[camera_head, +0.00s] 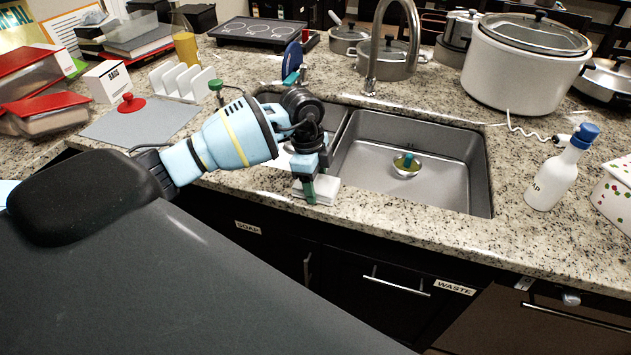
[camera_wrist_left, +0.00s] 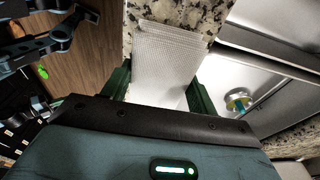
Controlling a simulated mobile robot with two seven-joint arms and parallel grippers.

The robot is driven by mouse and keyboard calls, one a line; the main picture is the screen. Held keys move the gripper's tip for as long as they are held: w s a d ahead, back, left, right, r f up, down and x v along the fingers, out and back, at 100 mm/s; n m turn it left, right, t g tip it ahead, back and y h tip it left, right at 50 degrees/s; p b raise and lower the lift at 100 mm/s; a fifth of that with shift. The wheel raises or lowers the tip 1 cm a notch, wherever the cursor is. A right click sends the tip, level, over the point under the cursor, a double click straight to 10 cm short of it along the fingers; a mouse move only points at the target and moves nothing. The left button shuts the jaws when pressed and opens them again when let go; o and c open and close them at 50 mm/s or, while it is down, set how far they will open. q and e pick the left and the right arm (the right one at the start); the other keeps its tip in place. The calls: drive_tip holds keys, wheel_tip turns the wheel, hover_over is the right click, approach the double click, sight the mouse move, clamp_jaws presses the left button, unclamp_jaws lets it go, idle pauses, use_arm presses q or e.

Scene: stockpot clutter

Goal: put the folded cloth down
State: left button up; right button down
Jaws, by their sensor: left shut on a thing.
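The folded cloth (camera_wrist_left: 163,62) is white with a fine ribbed weave. In the head view the cloth (camera_head: 322,190) is at the front edge of the counter, before the divider between the sink basins. My left gripper (camera_head: 310,188) points down over it, and in the left wrist view its two green fingers (camera_wrist_left: 158,92) stand on either side of the cloth, shut on it. Whether the cloth touches the counter is hard to tell. My right gripper is not in view.
The right sink basin (camera_head: 440,194) holds only a drain strainer (camera_head: 406,165). The faucet (camera_head: 372,60) rises behind. A soap bottle (camera_head: 558,172) and a white stockpot (camera_head: 523,75) stand at right. A grey mat (camera_head: 165,128) with a red-knobbed item and a white rack (camera_head: 182,82) lie at left.

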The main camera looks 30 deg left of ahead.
use_arm(q)
drive_tip(key=o, duration=0.9)
drive_tip(key=shift+f, duration=0.1)
